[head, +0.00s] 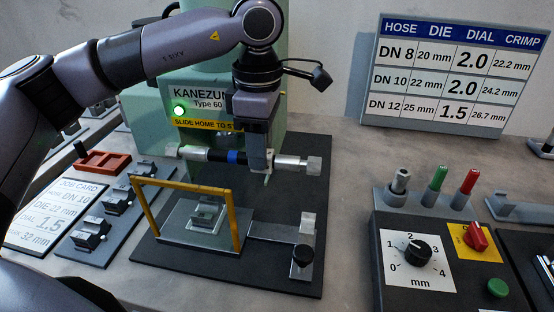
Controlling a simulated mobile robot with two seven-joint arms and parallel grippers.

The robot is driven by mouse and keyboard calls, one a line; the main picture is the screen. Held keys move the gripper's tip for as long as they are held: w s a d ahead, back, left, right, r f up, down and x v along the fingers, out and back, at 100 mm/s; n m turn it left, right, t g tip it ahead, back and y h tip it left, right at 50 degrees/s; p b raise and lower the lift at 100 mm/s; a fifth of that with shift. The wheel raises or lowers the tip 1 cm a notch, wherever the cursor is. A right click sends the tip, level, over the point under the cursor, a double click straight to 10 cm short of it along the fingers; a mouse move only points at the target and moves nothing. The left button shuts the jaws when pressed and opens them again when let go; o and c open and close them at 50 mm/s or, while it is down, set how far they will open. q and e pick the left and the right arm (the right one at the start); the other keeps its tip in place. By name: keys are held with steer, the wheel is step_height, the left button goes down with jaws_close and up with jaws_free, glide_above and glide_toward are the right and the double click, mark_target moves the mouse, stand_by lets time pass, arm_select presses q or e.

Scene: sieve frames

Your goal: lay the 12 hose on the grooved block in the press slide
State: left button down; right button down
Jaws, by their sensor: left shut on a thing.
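My left gripper (262,170) is shut on the hose (213,154), which is black with a blue band and metal end fittings. The hose lies roughly level across the picture, in front of the green press, and appears held above the black base. The gripper covers part of it right of the blue band. The grooved block (208,211) sits on the metal press slide (188,235), inside a yellow frame, lower left of the gripper. The hose and block appear apart. No marking shows the hose's size. My right gripper is out of view.
The yellow frame (237,225) stands over the slide; a black-knobbed handle (303,254) is at its right. Die blocks (117,200) and a job card (57,208) lie left. A control box (430,260) and colored pegs stand right. A chart (452,75) stands behind.

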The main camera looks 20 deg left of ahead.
arm_select(q)
step_height(320, 180, down, 4)
steer(key=shift+w+a+r, duration=0.1)
steer(key=shift+r, duration=0.05)
steer(key=f, duration=0.1)
steer(key=s+f, duration=0.1)
steer(key=f, duration=0.1)
steer(key=shift+s, duration=0.1)
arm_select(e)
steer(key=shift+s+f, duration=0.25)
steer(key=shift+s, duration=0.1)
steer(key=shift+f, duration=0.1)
